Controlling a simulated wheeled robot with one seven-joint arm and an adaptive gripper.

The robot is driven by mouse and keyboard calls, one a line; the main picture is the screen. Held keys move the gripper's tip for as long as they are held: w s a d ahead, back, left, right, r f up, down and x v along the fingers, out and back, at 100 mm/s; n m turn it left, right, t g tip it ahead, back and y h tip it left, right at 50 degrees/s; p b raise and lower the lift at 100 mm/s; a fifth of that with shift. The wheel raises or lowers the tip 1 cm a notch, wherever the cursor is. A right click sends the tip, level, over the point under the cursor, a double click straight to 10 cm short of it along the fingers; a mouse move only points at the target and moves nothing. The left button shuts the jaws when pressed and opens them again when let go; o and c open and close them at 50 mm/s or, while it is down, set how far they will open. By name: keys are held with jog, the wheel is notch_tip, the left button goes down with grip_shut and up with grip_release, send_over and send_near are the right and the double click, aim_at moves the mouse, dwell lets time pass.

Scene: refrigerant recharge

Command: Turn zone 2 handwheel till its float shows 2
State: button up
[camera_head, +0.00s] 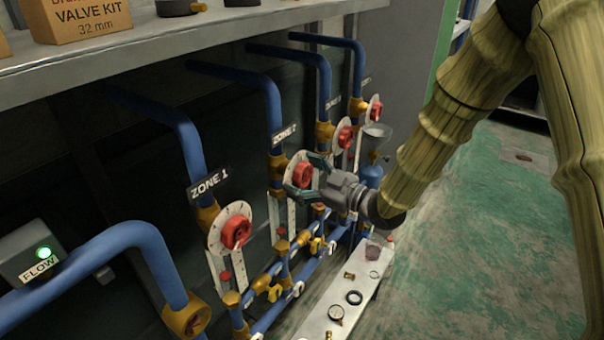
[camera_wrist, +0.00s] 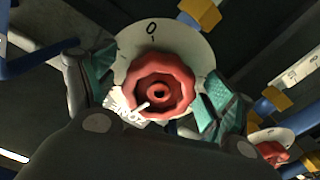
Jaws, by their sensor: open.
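The zone 2 handwheel (camera_head: 300,174) is a red lobed knob on a round white dial, below the ZONE 2 label (camera_head: 285,134). In the wrist view the red handwheel (camera_wrist: 160,88) sits between my two teal finger pads, with a 0 mark at the dial's edge. My gripper (camera_head: 308,176) is open, its fingers on either side of the wheel; I cannot tell whether they touch it. A white float scale (camera_head: 291,216) stands below the dial, partly hidden by my gripper and pipes. Its float reading is too small to read.
The zone 1 handwheel (camera_head: 236,232) is nearer, and other red handwheels (camera_head: 345,137) are farther along. Blue pipes surround them. A white bench (camera_head: 335,300) with small parts lies below. A shelf (camera_head: 180,42) overhangs the row. Green floor at right is open.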

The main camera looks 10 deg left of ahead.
jog(key=c, duration=1)
jog(key=shift+c, duration=0.2)
jog(key=shift+m, duration=0.4)
jog(key=m, duration=0.3)
jog(key=shift+m, duration=2.5)
jog(key=shift+r, duration=0.1)
jog(key=o, duration=1)
